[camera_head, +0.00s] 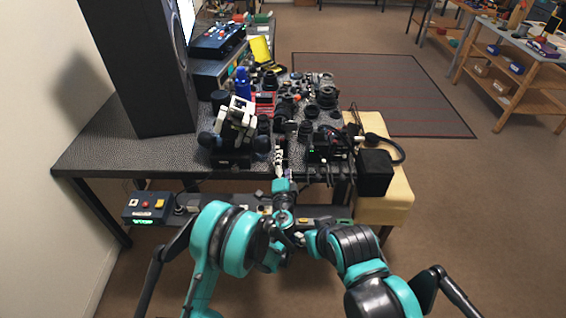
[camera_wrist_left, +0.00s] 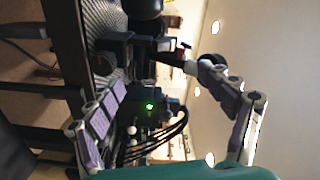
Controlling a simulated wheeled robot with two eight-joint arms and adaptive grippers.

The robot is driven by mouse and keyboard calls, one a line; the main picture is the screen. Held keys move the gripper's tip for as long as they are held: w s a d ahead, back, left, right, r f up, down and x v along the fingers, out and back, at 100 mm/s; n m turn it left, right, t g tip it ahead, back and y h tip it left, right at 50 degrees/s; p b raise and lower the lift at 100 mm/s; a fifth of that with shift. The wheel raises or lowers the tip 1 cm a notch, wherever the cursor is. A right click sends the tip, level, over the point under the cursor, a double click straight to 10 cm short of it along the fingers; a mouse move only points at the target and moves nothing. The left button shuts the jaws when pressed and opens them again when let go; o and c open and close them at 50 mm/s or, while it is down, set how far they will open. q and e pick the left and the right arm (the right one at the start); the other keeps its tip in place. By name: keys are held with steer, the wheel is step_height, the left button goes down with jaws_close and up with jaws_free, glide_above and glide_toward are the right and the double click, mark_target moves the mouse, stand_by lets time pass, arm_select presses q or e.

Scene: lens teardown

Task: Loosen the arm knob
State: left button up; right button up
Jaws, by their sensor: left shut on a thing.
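My left gripper (camera_head: 281,160) reaches up to the front edge of the table, between the black-and-white microscope-like device (camera_head: 235,130) and a dark box with cables (camera_head: 325,148). In the left wrist view its two fingers with purple pads (camera_wrist_left: 165,90) stand wide apart. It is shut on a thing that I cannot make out. The box's green light (camera_wrist_left: 149,106) shows behind the fingers. My right gripper is hidden among my arms.
Several lens parts (camera_head: 290,105) crowd the table behind the gripper. A tall black speaker-like box (camera_head: 145,65) stands at left. A black cube (camera_head: 375,172) sits on a yellow stand (camera_head: 395,195) at right. A button box (camera_head: 148,207) is low at left. The table's left front (camera_head: 120,160) is clear.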

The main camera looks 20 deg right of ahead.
arm_select(q)
steer(key=shift+s+a+r, duration=0.35)
steer(key=shift+s, duration=0.2)
steer(key=shift+s+a+r, duration=0.3)
steer(key=shift+s, duration=0.25)
steer(key=c, duration=0.3)
steer(key=shift+s+a+f, duration=0.2)
steer(key=shift+s+a, duration=0.05)
steer(key=shift+s, duration=0.6)
steer(key=shift+s+a+f, duration=0.2)
steer(key=shift+s+f, duration=0.05)
steer(key=shift+s, duration=0.55)
steer(key=shift+s+a+f, duration=0.2)
steer(key=shift+s+a, duration=0.05)
steer(key=shift+s, duration=0.6)
steer(key=shift+c, duration=0.2)
arm_select(e)
steer(key=shift+s+a+f, duration=0.1)
steer(key=shift+s+a, duration=0.1)
steer(key=shift+s, duration=0.2)
